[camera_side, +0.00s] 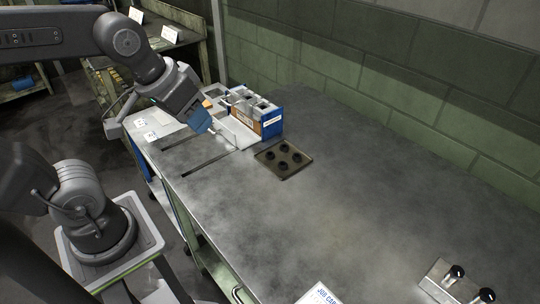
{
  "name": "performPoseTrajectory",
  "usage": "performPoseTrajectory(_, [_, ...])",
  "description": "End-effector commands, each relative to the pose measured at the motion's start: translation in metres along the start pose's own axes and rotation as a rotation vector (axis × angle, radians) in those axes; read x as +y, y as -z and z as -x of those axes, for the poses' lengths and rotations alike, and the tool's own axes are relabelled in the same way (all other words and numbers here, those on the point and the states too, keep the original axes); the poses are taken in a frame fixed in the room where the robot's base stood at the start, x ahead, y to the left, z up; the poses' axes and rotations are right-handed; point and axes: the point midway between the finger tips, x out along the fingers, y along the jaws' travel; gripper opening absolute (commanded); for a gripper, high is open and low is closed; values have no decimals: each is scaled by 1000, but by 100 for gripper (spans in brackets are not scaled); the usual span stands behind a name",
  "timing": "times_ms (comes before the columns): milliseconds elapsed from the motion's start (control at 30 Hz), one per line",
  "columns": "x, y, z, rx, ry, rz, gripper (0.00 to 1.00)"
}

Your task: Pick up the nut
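My gripper (213,130) hangs over the far left part of the grey workbench (340,205), pointing down and to the right. It is just left of a blue and white box (270,120) with open compartments on top. The fingertips are too small to tell whether they are open or shut, or whether anything is between them. I cannot make out a nut for certain; the box's contents are too small to identify.
A square brownish plate (283,174) with several black round parts lies right of the box. A metal block (436,277) with black knobs sits at the lower right, and a printed card (318,296) at the front edge. A green wall (400,75) runs behind. The bench middle is clear.

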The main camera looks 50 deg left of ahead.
Motion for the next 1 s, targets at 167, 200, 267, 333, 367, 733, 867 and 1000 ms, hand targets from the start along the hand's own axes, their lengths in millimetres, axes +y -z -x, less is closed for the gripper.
performPoseTrajectory(167, [-3,52,-23,-102,42,315,38])
performPoseTrajectory(200, [-4,64,-30,-124,55,393,38])
performPoseTrajectory(267, [-6,80,-43,-156,78,507,38])
performPoseTrajectory(333, [-10,99,-61,-189,108,643,38])
performPoseTrajectory(367, [-12,107,-69,-203,123,701,38])
performPoseTrajectory(733, [-38,163,-179,-315,321,1298,38])
performPoseTrajectory(867, [-42,167,-197,-325,356,1385,38])
performPoseTrajectory(1000, [-43,163,-210,-328,368,1410,38])
